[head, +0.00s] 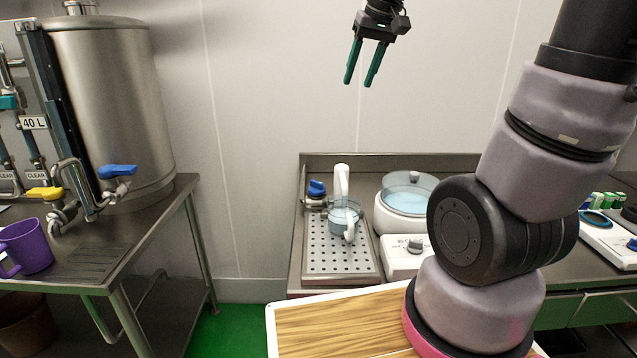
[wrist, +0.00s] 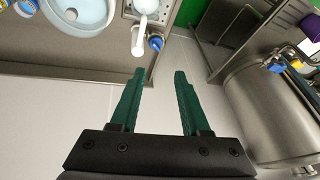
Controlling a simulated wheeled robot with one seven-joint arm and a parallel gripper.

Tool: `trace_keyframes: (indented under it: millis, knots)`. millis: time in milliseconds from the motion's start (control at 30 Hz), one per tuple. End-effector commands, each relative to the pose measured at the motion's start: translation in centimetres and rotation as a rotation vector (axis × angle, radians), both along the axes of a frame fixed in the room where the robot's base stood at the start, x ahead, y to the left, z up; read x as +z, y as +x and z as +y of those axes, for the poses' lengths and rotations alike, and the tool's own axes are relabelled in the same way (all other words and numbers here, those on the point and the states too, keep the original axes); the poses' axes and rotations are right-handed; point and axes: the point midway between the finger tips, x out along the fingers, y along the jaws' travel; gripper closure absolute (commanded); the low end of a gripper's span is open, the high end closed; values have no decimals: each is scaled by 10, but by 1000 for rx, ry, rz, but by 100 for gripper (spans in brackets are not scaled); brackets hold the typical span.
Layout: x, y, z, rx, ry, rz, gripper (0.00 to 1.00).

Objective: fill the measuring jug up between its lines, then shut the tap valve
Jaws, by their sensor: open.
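The clear measuring jug (head: 341,217) with a white handle stands on the perforated drip tray (head: 317,264), below a white upright spout (head: 342,180). It looks pale bluish; its level and lines are too small to read. The tap valve with a blue knob (head: 316,187) is just left of the spout; the knob also shows in the wrist view (wrist: 156,43). I cannot tell whether the valve is open or shut. My gripper (head: 358,82) is open and empty, high above and behind the tray, apart from the jug and tap. Its green fingers also show in the wrist view (wrist: 159,76).
A white bowl-shaped appliance (head: 404,224) with a dial stands right of the tray. At left, a steel tank (head: 110,105), blue-lever (head: 117,171) and yellow-lever taps (head: 45,193) and a purple mug (head: 27,247) are on another table. A wooden board (head: 335,325) lies in front.

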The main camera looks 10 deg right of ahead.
Motion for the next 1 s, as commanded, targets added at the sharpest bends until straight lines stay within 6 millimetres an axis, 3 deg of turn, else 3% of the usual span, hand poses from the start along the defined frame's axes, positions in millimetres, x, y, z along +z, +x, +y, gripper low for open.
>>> trace_keyframes:
  millis: [100,267,500,700,1000]
  knots:
    - [-23,47,7,102,-54,59,54]
    - [-65,105,17,249,-123,130,54]
    - [-152,178,35,474,-214,237,54]
    - [-218,212,47,617,-262,300,54]
    - [-253,222,51,676,-279,325,54]
